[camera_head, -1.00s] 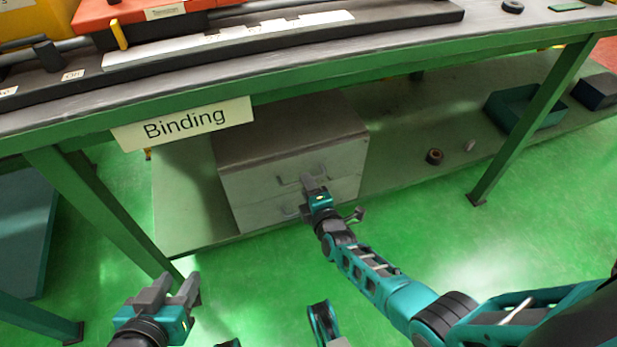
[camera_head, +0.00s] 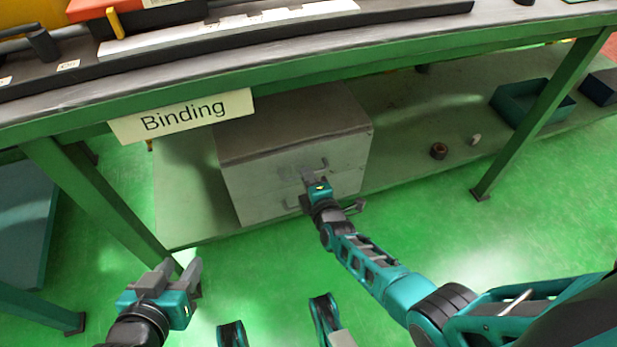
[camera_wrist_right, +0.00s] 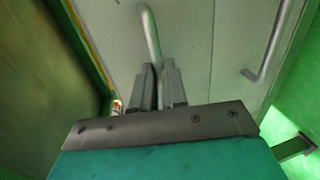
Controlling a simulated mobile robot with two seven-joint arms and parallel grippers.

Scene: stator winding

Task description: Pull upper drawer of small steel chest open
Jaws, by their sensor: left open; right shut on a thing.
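The small steel chest (camera_head: 264,190) stands on the green shelf under the bench, with two drawer fronts one above the other. My right gripper (camera_head: 310,177) is at the upper drawer's handle (camera_head: 322,164). In the right wrist view its two fingers (camera_wrist_right: 158,72) are closed around a bar handle (camera_wrist_right: 150,35), and a second handle (camera_wrist_right: 268,50) is to the right, free. The upper drawer looks flush, though the gripper hides part of the front. My left gripper (camera_head: 176,272) is open and empty over the floor at lower left, away from the chest.
The bench edge with the "Binding" sign (camera_head: 182,115) overhangs the chest. A green bench leg (camera_head: 540,115) stands to the right. A teal bin (camera_head: 512,103) and a small brown ring (camera_head: 439,151) are on the shelf. The floor before the chest is clear.

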